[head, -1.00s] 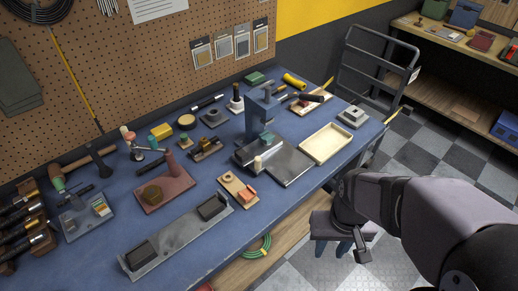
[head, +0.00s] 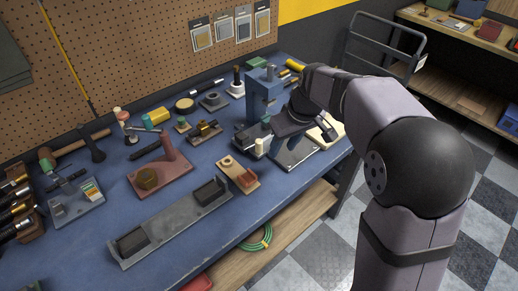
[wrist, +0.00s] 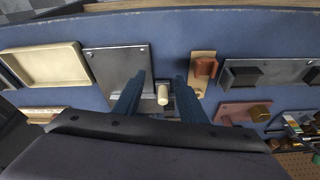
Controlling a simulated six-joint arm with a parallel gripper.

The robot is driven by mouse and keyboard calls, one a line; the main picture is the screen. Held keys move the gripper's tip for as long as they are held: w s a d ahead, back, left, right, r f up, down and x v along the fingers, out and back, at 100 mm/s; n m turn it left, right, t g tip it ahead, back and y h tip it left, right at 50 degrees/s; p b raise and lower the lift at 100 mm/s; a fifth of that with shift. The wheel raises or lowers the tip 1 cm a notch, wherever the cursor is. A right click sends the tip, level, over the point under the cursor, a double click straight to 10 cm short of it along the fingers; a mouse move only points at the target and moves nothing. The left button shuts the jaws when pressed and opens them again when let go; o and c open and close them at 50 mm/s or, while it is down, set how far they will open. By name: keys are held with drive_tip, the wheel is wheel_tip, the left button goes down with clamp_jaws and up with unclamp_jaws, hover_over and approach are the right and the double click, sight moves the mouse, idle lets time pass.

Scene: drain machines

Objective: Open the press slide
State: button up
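The press is a blue-grey upright column (head: 262,95) on the bench, with a flat grey metal plate (head: 297,153) at its foot. A short cream knob (head: 260,146) stands at the plate's near left end in the head view. In the wrist view the cream knob (wrist: 162,94) shows at the right edge of the grey plate (wrist: 116,72). My gripper (wrist: 160,84) is open, with its two blue fingers on either side of the knob in the picture. I cannot tell whether a finger touches it. My wrist hides part of the press.
A wooden block with a reddish piece (head: 238,173) lies close to the knob. A long grey rail with two dark blocks (head: 172,222) lies nearer the front edge. A cream tray (wrist: 43,65) is beyond the plate. Several small tools crowd the bench near the pegboard (head: 130,70).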

drive_tip(key=n+y+b, duration=0.1)
drive_tip(key=n, duration=0.1)
hover_over(260, 141)
drive_tip(key=s+d, duration=0.2)
drive_tip(key=shift+t, duration=0.3)
drive_tip(key=shift+w+a+p+x, duration=0.15)
drive_tip(key=shift+p+x, duration=0.1)
drive_tip(key=shift+x, duration=1.4)
drive_tip(key=shift+w+a+p+x, duration=0.1)
drive_tip(key=shift+p+x, duration=0.1)
drive_tip(key=shift+x, duration=1.45)
drive_tip(key=shift+r, duration=0.15)
drive_tip(key=shift+c, duration=0.4)
drive_tip(key=shift+s, duration=0.1)
clamp_jaws()
